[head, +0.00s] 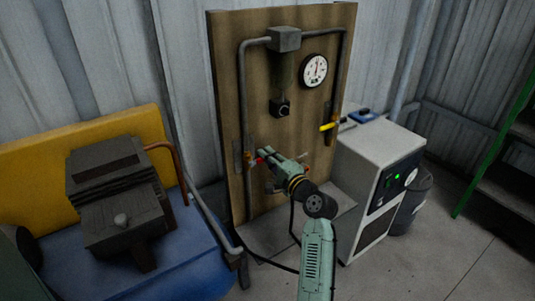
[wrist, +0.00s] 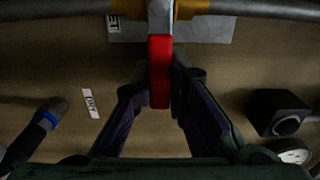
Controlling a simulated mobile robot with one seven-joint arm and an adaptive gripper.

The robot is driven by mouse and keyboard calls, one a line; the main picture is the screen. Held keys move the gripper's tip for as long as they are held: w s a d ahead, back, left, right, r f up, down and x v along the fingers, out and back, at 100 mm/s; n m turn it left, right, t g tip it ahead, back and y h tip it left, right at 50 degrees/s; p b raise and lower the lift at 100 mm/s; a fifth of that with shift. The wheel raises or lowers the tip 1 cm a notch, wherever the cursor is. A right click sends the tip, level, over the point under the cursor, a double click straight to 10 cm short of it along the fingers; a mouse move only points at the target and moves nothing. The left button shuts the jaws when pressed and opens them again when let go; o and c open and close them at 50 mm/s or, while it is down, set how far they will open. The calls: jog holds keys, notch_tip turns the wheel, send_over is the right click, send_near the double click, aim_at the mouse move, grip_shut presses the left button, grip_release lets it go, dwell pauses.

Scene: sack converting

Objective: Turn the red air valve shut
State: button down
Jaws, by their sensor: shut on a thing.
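The red air valve handle (wrist: 159,72) is a flat red bar in the middle of the wrist view. It runs lengthwise down the picture from a pale metal valve body (wrist: 160,18) on a grey pipe with brass-coloured fittings. My gripper (wrist: 161,85) has its two dark fingers on either side of the handle, shut on it. In the head view, my gripper (head: 265,154) reaches the left pipe of the wooden board (head: 228,70). Only a small red bit (head: 259,161) shows there; the gripper hides most of the valve.
The board carries a round gauge (head: 313,71), a black knob box (head: 280,108) and a yellow handle (head: 328,127) at right. A white cabinet (head: 380,150) stands close to the right of my arm. A blue bench (head: 180,265) with a dark machine (head: 120,190) is at left.

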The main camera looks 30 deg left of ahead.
jog(key=shift+f, duration=0.1)
dwell(0.3)
jog(key=c, duration=1.6)
grip_release()
jog(key=shift+o, duration=0.2)
jog(key=v, duration=1.2)
